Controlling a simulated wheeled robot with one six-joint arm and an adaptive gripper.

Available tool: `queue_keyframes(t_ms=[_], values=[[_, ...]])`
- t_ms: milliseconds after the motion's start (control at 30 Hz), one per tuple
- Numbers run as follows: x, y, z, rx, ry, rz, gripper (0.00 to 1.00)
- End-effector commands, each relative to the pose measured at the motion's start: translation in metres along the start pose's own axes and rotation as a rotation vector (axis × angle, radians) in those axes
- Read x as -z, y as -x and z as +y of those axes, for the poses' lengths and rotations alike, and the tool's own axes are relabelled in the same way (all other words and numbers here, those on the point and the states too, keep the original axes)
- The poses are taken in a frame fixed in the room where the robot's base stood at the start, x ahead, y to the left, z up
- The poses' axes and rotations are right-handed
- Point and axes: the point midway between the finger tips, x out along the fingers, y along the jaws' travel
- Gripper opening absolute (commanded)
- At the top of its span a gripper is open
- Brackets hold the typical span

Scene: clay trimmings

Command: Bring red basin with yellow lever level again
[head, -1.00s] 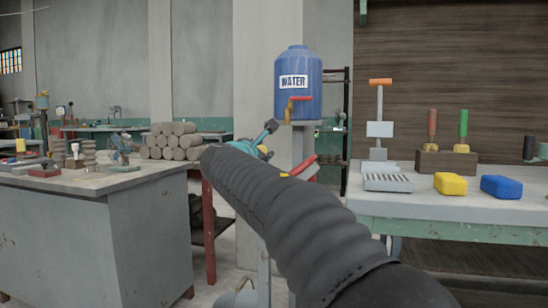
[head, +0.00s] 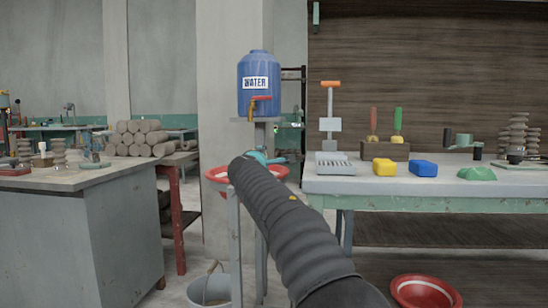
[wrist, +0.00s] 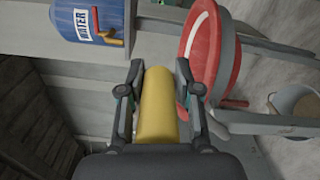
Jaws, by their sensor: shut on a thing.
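The red basin (head: 216,174) with a pale inner band sits on a grey stand in the head view, partly behind my arm. Its visible rim looks close to level there. In the wrist view the basin (wrist: 212,55) is on the right, its rim a steep ellipse because of the camera's angle. The thick yellow lever (wrist: 157,112) runs between the fingers of my gripper (wrist: 158,70), which is shut on it. In the head view my arm hides the lever and most of the gripper. Where the lever joins the basin is not clear.
A blue water tank (head: 266,85) with a tap stands behind the basin. A bucket (head: 208,290) and another red basin (head: 425,292) are on the floor. A tool bench (head: 450,184) stands at right, a grey workbench (head: 90,178) at left.

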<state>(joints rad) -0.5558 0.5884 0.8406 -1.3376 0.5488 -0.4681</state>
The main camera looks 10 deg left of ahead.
Motion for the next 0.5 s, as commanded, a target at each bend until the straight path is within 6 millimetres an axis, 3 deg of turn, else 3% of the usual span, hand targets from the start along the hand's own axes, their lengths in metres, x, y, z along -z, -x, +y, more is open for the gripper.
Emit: queue_keyframes(t_ms=[33, 500], values=[[0.0144, 0.0014, -0.0068, 0.006, -0.008, 0.023, 0.00], [0.0109, -0.0013, -0.0085, 0.007, -0.017, 0.021, 0.00]])
